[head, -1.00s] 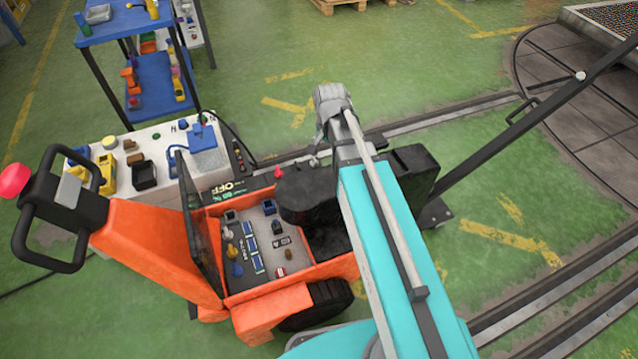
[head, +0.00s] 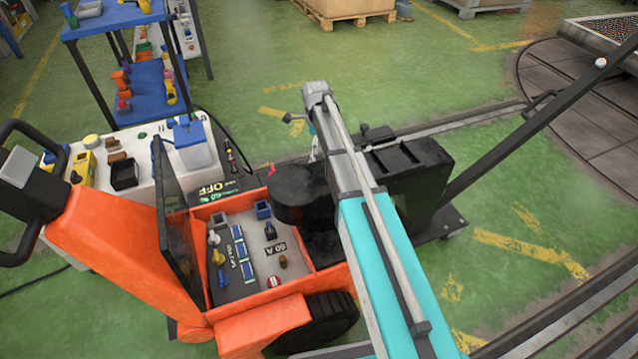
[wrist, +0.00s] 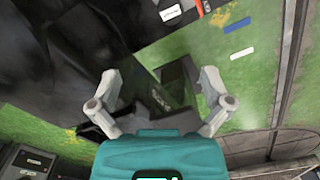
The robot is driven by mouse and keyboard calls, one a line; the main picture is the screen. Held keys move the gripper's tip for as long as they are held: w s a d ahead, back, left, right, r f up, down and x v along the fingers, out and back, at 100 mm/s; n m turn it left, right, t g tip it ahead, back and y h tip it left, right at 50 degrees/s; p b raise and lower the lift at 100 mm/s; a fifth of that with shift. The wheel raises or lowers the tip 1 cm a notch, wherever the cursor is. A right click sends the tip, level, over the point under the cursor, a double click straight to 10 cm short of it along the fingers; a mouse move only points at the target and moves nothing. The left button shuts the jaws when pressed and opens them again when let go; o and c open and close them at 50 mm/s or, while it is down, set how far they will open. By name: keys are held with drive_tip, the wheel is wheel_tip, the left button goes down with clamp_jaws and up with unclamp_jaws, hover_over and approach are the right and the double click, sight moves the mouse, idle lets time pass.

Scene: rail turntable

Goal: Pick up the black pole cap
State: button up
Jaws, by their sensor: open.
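A small black upright piece (head: 270,231) stands in the grey tray (head: 290,262) of the orange truck; it may be the black pole cap, but it is too small to be sure. In the wrist view, my gripper (wrist: 160,78) is open, its two grey fingers apart with nothing held. Between and below them is a dark recess with a black block, blurred. I cannot make out the cap there. In the head view my arm reaches over the truck and its end hides part of the black machinery; the fingers are mostly hidden.
The tray also holds small yellow, blue and brown parts. A dark upright panel (head: 182,225) stands at its left edge. The white bench (head: 140,190) with several items and a blue shelf (head: 150,85) stand behind. A dark bar (head: 530,125) slants at right.

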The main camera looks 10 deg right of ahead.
drive_tip(key=shift+w+f+m+b, duration=0.5)
drive_tip(key=shift+w+f+m, duration=0.2)
drive_tip(key=shift+w+f, duration=0.2)
drive_tip(key=shift+f, duration=0.15)
wheel_tip(320, 180, down, 8)
drive_tip(key=b, duration=0.8)
drive_tip(key=shift+f+b, duration=0.2)
drive_tip(key=shift+b, duration=0.15)
drive_tip(key=shift+f, duration=0.15)
drive_tip(key=shift+w+f+b, duration=0.1)
drive_tip(key=shift+f+b, duration=2.35)
drive_tip(key=shift+b, duration=0.1)
drive_tip(key=c, duration=0.9)
